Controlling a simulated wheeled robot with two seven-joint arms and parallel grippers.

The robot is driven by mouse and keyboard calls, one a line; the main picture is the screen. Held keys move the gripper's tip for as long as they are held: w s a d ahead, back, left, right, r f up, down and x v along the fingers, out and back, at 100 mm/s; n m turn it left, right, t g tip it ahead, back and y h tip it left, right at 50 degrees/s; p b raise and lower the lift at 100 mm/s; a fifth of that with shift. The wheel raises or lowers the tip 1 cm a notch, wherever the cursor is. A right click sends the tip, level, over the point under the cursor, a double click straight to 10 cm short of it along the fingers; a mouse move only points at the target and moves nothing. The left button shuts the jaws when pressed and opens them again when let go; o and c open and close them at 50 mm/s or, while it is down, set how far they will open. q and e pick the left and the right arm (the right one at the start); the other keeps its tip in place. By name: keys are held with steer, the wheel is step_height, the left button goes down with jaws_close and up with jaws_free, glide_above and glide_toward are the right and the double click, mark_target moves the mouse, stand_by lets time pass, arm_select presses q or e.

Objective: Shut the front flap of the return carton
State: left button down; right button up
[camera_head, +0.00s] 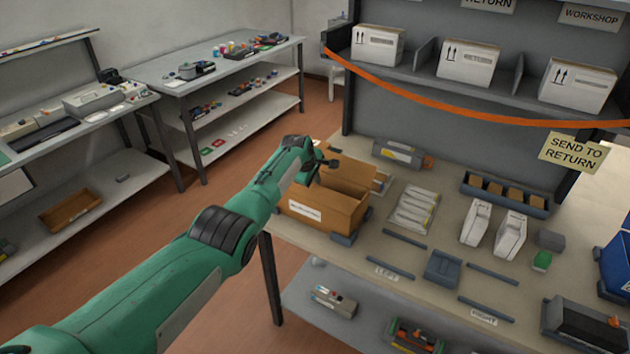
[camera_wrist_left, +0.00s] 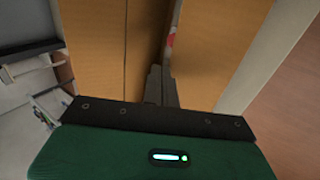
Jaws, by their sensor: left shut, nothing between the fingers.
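The return carton (camera_head: 325,210) is a brown cardboard box with a white label on its front face. It stands at the left end of the workbench with its top at least partly open, and a raised flap (camera_head: 350,170) shows at its back. My left gripper (camera_head: 327,164) is shut and empty, above the carton's top at the back left. In the left wrist view its fingers (camera_wrist_left: 160,84) point at brown cardboard panels (camera_wrist_left: 100,45) with a dark gap beside them. My arm hides part of the carton, and I cannot clearly make out the front flap. My right gripper is not in view.
White cartridge packs (camera_head: 475,222), a dark tray of brown blocks (camera_head: 506,193) and grey rails stand right of the carton. A grey cartridge (camera_head: 397,153) lies behind it. An orange strap (camera_head: 440,103) crosses the shelf (camera_head: 420,68) behind. Floor is free left of the bench.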

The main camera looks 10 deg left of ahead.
arm_select(q)
steer(key=shift+w+d+f+b, duration=0.1)
steer(key=shift+f+b, duration=0.15)
steer(key=shift+b, duration=0.05)
stand_by(0.5)
steer(key=shift+r+p, duration=0.9)
steer(key=shift+r, duration=0.05)
